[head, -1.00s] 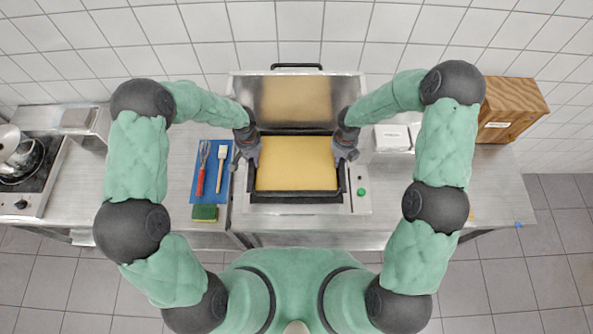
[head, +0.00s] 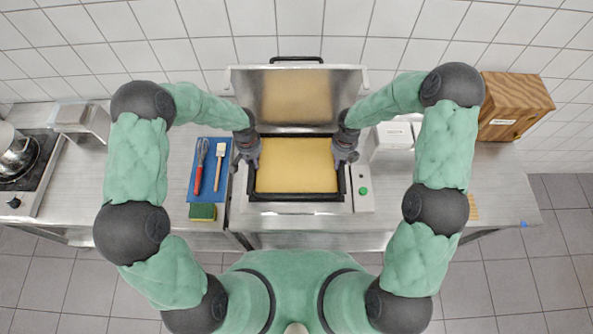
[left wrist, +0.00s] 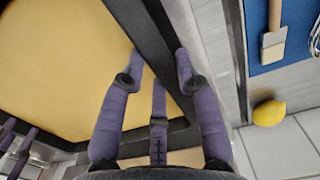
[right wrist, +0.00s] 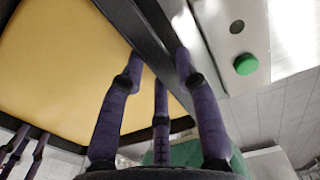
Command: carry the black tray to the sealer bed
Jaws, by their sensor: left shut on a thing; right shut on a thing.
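The black tray (head: 296,197) holds a flat yellow filling (head: 295,167). It sits level within the frame of the sealer bed (head: 296,208), below the raised lid; whether it touches the bottom is hidden. My left gripper (head: 247,157) is shut on the tray's left wall, and my right gripper (head: 344,157) is shut on its right wall. In the left wrist view the fingers straddle the black rim (left wrist: 165,45). The right wrist view shows the same grip on the opposite rim (right wrist: 150,40).
The sealer lid (head: 330,95) stands open behind the tray. A blue board (head: 208,180) with a whisk and brush lies left, with a sponge (head: 202,212) in front. A green button (head: 363,191) is on the right panel. A wooden box (head: 515,103) stands at the right.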

